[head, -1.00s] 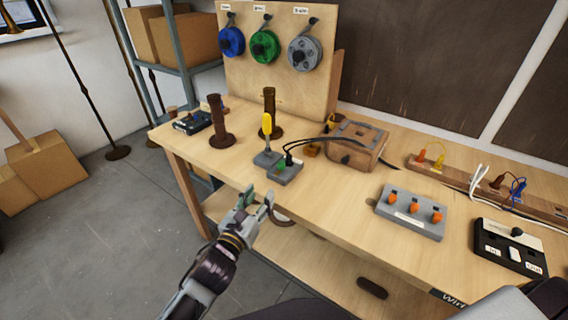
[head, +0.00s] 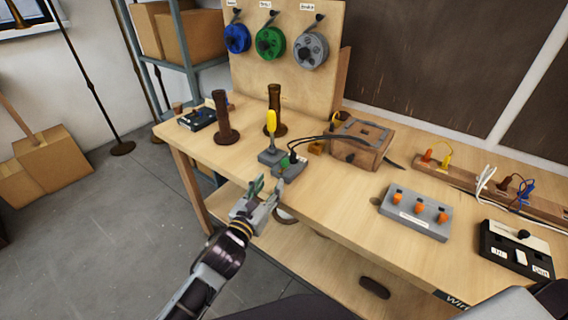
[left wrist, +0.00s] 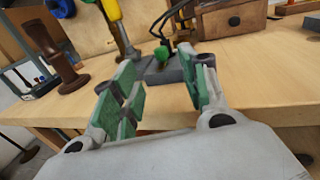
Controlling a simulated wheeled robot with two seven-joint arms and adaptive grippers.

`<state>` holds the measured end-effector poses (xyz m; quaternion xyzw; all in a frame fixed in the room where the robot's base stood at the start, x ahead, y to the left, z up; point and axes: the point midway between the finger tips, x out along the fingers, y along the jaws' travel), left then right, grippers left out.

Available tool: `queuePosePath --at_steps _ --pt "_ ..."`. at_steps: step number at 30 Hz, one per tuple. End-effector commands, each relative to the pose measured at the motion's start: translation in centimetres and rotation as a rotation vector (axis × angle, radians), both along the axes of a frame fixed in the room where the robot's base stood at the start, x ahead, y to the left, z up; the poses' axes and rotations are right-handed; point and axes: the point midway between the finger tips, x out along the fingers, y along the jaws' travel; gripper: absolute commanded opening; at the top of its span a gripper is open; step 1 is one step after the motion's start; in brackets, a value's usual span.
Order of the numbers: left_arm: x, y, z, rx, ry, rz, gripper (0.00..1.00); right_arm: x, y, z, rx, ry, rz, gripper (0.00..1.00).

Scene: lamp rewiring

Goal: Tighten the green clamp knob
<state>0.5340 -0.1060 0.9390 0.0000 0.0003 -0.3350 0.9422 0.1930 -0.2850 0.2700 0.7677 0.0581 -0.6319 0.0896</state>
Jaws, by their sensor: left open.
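The green clamp knob (head: 285,162) sits on the side of a small grey block (head: 292,169) near the front edge of the workbench, with black cables running into the block. In the left wrist view the green knob (left wrist: 162,54) shows beyond and between the fingers. My left gripper (head: 267,188) is open and empty, just in front of the block and apart from the knob. Its green-padded fingers (left wrist: 158,88) point toward the knob in the left wrist view. My right gripper is not in view.
A yellow-handled tool (head: 271,122) stands upright in a grey holder (head: 270,156) beside the block. Brown posts (head: 224,120) stand behind. A wooden box (head: 358,146) and a grey panel with orange knobs (head: 415,214) lie to the right. Bare tabletop (head: 340,200) lies between.

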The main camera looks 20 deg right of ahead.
Motion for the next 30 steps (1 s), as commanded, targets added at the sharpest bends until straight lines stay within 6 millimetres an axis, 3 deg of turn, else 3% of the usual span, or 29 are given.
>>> queuePosePath --at_steps 30 --pt "7.4 -6.1 0.1 -0.001 0.0 -0.001 0.44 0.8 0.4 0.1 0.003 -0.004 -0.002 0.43"
